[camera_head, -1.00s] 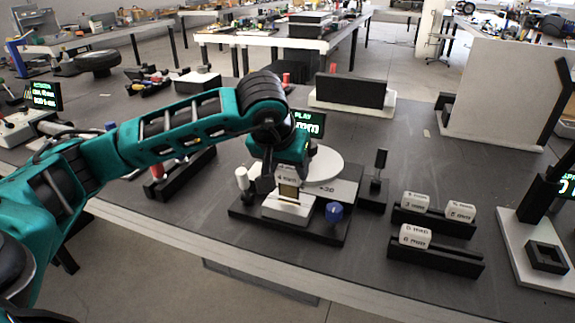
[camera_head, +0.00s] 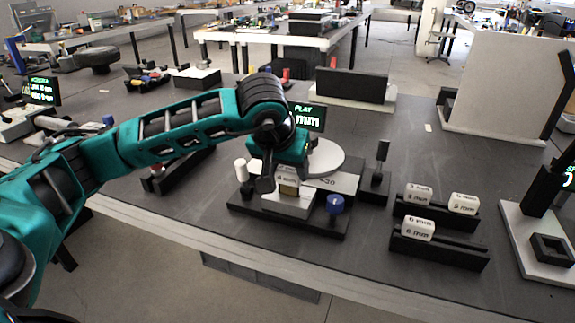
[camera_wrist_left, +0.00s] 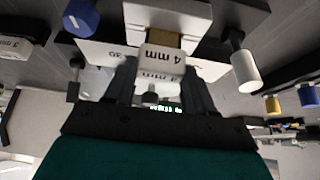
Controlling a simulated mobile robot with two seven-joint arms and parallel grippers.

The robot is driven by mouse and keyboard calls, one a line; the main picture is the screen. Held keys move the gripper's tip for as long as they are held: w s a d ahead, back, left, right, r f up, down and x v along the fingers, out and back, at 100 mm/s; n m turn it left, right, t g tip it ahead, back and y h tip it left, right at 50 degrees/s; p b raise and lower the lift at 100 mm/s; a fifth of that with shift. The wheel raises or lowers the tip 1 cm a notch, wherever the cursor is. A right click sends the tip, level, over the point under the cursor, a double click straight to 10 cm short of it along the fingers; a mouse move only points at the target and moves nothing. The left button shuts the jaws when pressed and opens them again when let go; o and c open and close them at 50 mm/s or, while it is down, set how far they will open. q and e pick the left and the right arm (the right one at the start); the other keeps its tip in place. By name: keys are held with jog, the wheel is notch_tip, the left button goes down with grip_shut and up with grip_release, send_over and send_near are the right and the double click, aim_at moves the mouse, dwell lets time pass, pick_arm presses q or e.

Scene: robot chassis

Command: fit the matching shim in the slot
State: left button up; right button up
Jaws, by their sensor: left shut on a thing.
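My left gripper (camera_head: 277,178) is shut on a white shim marked 4 mm (camera_wrist_left: 170,61), held between its fingers in the left wrist view. In the head view the shim (camera_head: 287,180) is partly hidden by the gripper. It is right by a pale block (camera_head: 288,204) on a black fixture base (camera_head: 325,227). A brass-coloured strip (camera_wrist_left: 165,40) shows between shim and block in the wrist view. I cannot tell how deep the shim sits in the slot. Other shims, including a 5 mm one (camera_head: 464,203) and a 6 mm one (camera_head: 418,229), lie in black racks. My right gripper is out of view.
A blue knob (camera_head: 334,204) and a white-capped post (camera_head: 241,170) stand close to the block. A lit PLAY display (camera_head: 306,117) and a round pale disc (camera_head: 323,157) are behind. A black post (camera_head: 381,160) stands to the right.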

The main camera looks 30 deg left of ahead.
pick_arm(q)
jog(key=shift+f+b, duration=0.75)
jog(key=shift+f, duration=0.15)
jog(key=o, duration=1.1)
jog(key=shift+p+v, duration=1.25)
jog(key=shift+v, duration=5.2)
jog(key=shift+s, duration=0.1)
